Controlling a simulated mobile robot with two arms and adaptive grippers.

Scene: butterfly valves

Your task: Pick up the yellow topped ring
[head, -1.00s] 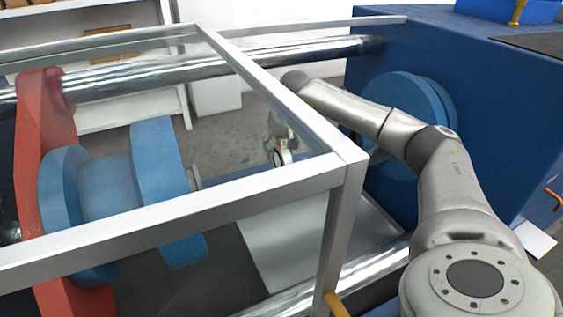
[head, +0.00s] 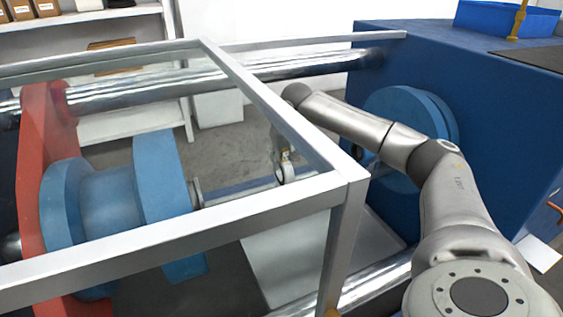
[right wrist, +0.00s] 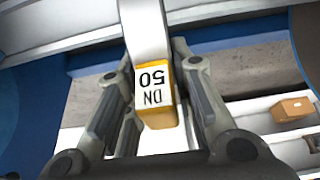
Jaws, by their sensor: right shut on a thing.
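The yellow topped ring (right wrist: 156,112) shows in the right wrist view as a grey band with a yellow end and a white label reading "DN 50", upside down. My right gripper (right wrist: 158,75) has its fingers on both sides of the yellow end and is shut on it. In the head view my right gripper (head: 283,165) is small, behind the glass of the frame, between the two blue flanges. The ring cannot be made out clearly there. My left gripper is not in view.
A blue flanged cylinder (head: 110,200) is at left against a red plate (head: 45,140). A blue machine block (head: 480,110) with a round blue flange (head: 412,105) is at right. A polished rail (head: 230,72) runs behind.

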